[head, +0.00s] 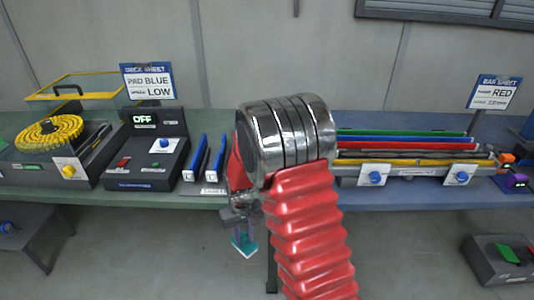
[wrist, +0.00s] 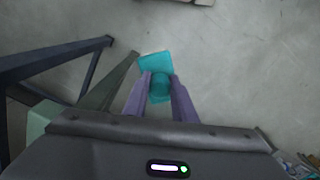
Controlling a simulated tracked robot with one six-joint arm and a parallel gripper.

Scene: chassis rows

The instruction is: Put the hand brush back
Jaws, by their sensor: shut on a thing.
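The hand brush, a teal piece, shows in the head view (head: 244,246) below my gripper (head: 245,231), in front of the bench edge and under bench height. In the wrist view, the brush (wrist: 154,61) lies between the two purple fingers of my gripper (wrist: 160,80), which is shut on its rounded part. The flat teal block reaches past the fingertips. Grey floor is behind it. My red and chrome arm hides the middle of the bench. I cannot make out the place where the brush belongs.
The bench holds a yellow disc machine (head: 49,132), a black control box (head: 155,150) reading OFF, blue upright pieces (head: 205,160) and a rack of coloured bars (head: 400,145). A dark box (head: 500,262) stands low at right. A dark frame (wrist: 60,62) is at left in the wrist view.

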